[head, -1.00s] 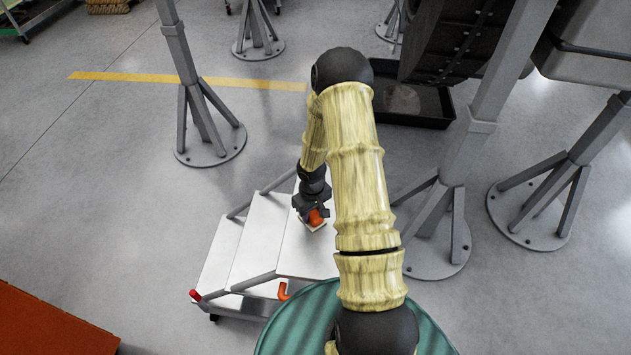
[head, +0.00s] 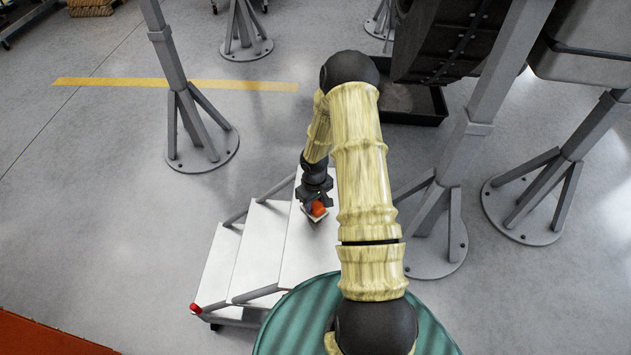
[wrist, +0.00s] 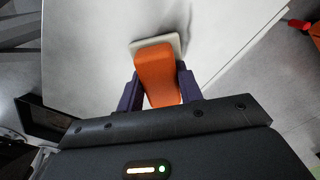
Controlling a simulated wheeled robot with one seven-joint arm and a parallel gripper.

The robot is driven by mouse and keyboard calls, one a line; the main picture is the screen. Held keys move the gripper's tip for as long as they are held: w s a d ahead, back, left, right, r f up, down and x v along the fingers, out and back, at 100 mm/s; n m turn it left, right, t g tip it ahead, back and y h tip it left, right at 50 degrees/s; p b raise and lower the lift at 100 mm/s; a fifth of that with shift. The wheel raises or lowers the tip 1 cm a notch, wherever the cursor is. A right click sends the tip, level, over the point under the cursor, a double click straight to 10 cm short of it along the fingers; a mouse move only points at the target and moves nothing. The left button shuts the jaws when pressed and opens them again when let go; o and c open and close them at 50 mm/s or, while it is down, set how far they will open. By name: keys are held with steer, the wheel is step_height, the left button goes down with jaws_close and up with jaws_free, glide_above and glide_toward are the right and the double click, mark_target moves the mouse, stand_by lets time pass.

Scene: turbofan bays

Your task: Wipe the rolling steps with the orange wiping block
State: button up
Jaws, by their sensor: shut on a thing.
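The rolling steps (head: 262,246) are light grey with several treads, and stand in front of my base in the head view. In the wrist view my gripper (wrist: 161,92) is shut on the orange wiping block (wrist: 156,68), one dark finger on each side. The block has a pale pad at its far end, which meets or nearly meets the white step surface (wrist: 90,50). I cannot tell for sure whether it touches. My arm hides part of the steps' right side.
Grey stands with round base plates rise at the left (head: 203,150) and right (head: 525,208). A black tray (head: 425,105) lies behind my arm. A red-orange surface (head: 45,335) is at the lower left. Open floor lies left of the steps.

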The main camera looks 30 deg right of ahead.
steer(key=shift+w+d+r+p, duration=0.15)
steer(key=shift+w+r+p, duration=0.1)
steer(key=shift+p, duration=0.15)
steer(key=r, duration=0.1)
steer(key=r+p, duration=0.1)
steer(key=r, duration=0.1)
steer(key=shift+s+a+r+p, duration=0.2)
steer(key=shift+a+p, duration=0.1)
steer(key=shift+p, duration=0.1)
steer(key=shift+d+r+p, duration=0.25)
steer(key=shift+r+p, duration=0.2)
steer(key=shift+r, duration=0.1)
steer(key=shift+d+r+p, duration=0.25)
steer(key=shift+r+p, duration=0.15)
steer(key=shift+r, duration=0.1)
steer(key=shift+a+r+p, duration=0.2)
steer(key=shift+r+p, duration=0.5)
steer(key=shift+r, duration=0.25)
steer(key=shift+a, duration=0.15)
steer(key=shift+a, duration=0.35)
steer(key=a+r+m, duration=0.1)
steer(key=a+m, duration=0.1)
steer(key=a, duration=0.8)
steer(key=shift+a+r+m, duration=0.2)
steer(key=shift+r+m, duration=0.1)
steer(key=shift+r, duration=0.05)
